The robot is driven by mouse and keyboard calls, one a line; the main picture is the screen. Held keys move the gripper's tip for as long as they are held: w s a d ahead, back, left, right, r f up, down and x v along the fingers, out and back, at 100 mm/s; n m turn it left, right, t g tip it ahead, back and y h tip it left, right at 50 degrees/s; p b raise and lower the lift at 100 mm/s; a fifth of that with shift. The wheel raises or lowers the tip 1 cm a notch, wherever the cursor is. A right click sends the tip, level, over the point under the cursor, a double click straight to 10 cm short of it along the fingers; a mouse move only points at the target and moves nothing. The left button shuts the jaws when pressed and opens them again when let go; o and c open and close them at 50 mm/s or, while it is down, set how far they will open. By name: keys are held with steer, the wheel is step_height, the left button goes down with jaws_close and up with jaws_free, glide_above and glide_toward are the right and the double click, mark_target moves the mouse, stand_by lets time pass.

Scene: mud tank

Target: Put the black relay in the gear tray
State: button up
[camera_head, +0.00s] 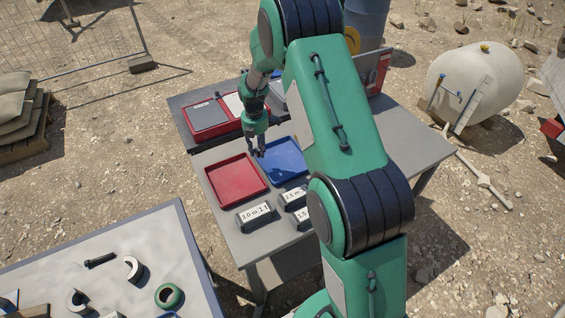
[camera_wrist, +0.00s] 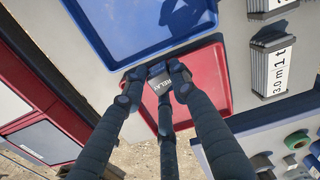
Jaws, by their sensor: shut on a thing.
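The black relay (camera_wrist: 159,81), a small dark block with white "RELAY" lettering, is between my gripper's fingertips in the wrist view. My gripper (camera_wrist: 160,88) is shut on it. In the head view my gripper (camera_head: 258,152) points down above the grey table, near the line between a red tray (camera_head: 238,160) and a blue tray (camera_head: 284,142). The relay is too small to make out there. In the wrist view the relay overlaps the red tray (camera_wrist: 211,72), close to the blue tray (camera_wrist: 97,18). Both trays look empty where visible. I cannot read which one is the gear tray.
Several dark blocks with white labels (camera_head: 256,214) stand in front of the trays. A red case with grey panels (camera_head: 211,115) lies behind them. A second table (camera_head: 150,235) at front left holds rings and small parts.

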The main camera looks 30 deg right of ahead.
steer(key=s+d+m, duration=0.2)
steer(key=s+d, duration=0.2)
steer(key=d, duration=0.7)
steer(key=shift+d+r, duration=0.25)
steer(key=shift+r, duration=0.1)
steer(key=b, duration=0.2)
glide_above(286, 166)
steer(key=shift+d+f, duration=0.1)
steer(key=shift+f, duration=3.05)
steer(key=shift+f, duration=0.1)
steer(key=shift+f, duration=1.8)
steer(key=shift+f, duration=0.15)
steer(key=o, duration=1)
